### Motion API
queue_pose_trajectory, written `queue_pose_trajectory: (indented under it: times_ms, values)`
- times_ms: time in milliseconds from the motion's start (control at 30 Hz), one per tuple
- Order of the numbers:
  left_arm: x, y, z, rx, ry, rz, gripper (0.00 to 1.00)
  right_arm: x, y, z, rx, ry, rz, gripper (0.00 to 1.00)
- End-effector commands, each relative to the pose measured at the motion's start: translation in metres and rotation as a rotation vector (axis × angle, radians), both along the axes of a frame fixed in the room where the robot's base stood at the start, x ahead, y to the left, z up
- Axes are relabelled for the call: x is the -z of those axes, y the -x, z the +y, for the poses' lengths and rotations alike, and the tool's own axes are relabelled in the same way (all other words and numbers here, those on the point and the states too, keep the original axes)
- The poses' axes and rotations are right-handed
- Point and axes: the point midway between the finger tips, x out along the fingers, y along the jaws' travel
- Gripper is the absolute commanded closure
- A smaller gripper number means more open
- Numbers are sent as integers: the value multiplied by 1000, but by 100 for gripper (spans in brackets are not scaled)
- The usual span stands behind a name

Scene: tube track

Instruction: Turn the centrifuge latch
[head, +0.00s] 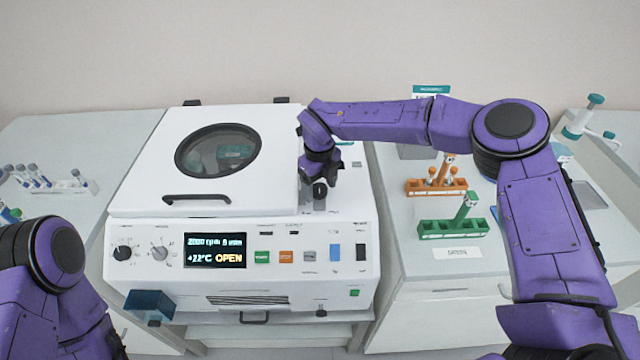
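The white centrifuge (345,240) stands in the middle, its lid (150,160) lying down over the top, with a round dark window and a black front handle. Its display (215,250) reads "OPEN". My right gripper (319,190) points down over the strip of the centrifuge top just right of the lid. A small grey part shows below it, possibly the latch; the gripper hides most of that spot. I cannot tell whether the gripper touches it, or whether its fingers are open. My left arm shows at the lower left, but its gripper is not in view.
A white tube rack (75,187) is on the left bench. A dark blue box (149,304) sits at the centrifuge's lower left front.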

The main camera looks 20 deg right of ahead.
Motion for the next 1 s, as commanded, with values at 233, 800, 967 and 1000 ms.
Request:
queue_pose_trajectory:
  times_ms: [233,800,967,1000]
  values:
    - [0,0,0,0,0,0,57,-2,-1,0,2,-1,-3,29]
    - [30,0,0,0,0,0,57,-99,-2,1,1,0,-3,29]
    - [30,0,0,0,0,0,57,-106,-2,1,0,0,-1,29]
    - [30,0,0,0,0,0,57,-106,-2,1,0,0,-1,29]
